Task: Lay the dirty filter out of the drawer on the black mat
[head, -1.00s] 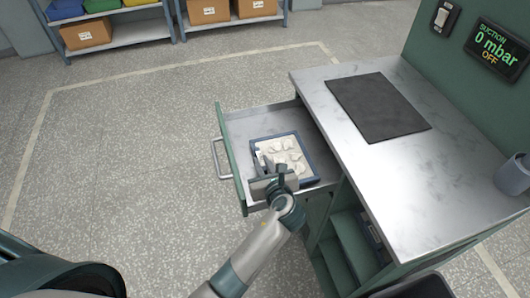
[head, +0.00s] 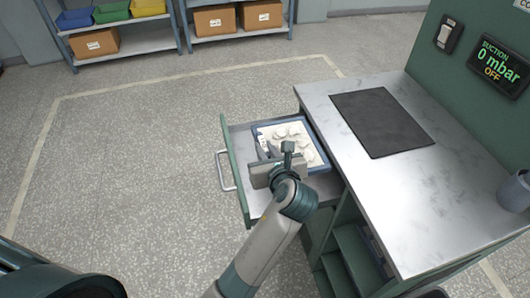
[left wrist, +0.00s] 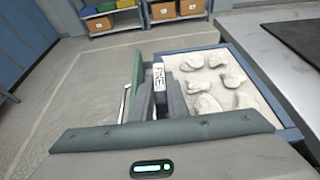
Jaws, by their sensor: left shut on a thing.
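The dirty filter (head: 293,133) is a blue-framed square panel with a pale face covered in grey-white lumps. My left gripper (head: 266,158) is shut on its left edge. In the left wrist view the fingers (left wrist: 158,98) stand on either side of the labelled frame edge, and the lumpy face (left wrist: 212,82) lies to the right. The filter appears raised over the open drawer (head: 234,165), near the bench's left edge. The black mat (head: 383,120) lies flat and bare on the bench top, right of the filter. My right gripper is not in view.
The metal bench top (head: 420,185) is clear around the mat. A grey cup (head: 514,192) stands at its right edge. A green panel with a switch (head: 449,32) and a suction display (head: 495,67) rises behind. Shelves with boxes (head: 215,20) stand far back.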

